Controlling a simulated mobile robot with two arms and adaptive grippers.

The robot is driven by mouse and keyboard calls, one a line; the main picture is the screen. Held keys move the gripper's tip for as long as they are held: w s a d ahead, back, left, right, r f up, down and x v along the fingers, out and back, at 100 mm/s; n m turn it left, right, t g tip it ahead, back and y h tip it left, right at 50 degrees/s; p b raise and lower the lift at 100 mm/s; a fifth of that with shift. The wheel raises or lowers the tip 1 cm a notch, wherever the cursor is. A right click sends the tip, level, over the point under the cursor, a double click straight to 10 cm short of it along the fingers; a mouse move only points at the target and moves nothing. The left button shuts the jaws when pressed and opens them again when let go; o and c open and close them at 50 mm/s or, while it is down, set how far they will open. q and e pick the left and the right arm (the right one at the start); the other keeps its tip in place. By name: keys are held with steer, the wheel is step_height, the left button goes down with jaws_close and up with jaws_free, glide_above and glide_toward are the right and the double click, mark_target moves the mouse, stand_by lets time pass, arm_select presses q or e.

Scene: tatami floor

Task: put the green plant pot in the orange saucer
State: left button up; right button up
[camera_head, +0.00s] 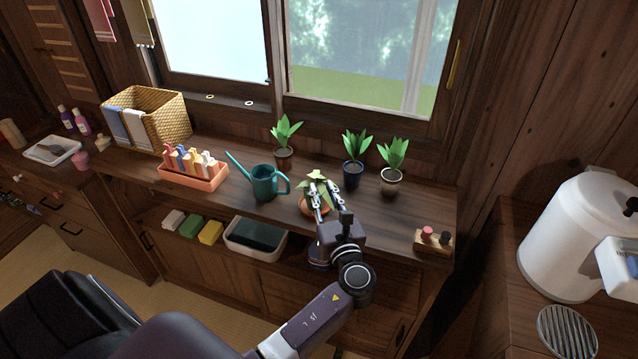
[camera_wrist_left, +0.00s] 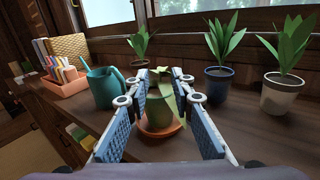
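The green plant pot (camera_wrist_left: 163,108) holds a leafy plant and stands upright in the orange saucer (camera_wrist_left: 160,132) on the wooden counter. In the head view the plant's leaves (camera_head: 316,184) show, and the saucer (camera_head: 307,209) is partly covered by my gripper. My left gripper (camera_head: 327,184) reaches in from the front, with its fingers spread on either side of the pot and plant. In the left wrist view the two fingers (camera_wrist_left: 166,82) stand apart; firm contact with the pot does not show. My right gripper is not in view.
Behind are potted plants in a dark pot (camera_head: 284,158), a blue pot (camera_head: 353,175) and a grey-white pot (camera_head: 391,184). A teal watering can (camera_head: 264,184) stands left, beside an orange caddy (camera_head: 205,180). A small wooden block (camera_head: 432,244) lies right. Counter space right of the saucer is clear.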

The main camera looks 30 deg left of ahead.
arm_select(q)
steer(key=v, duration=0.7)
steer(key=shift+b, duration=0.3)
steer(key=shift+s+d, duration=0.1)
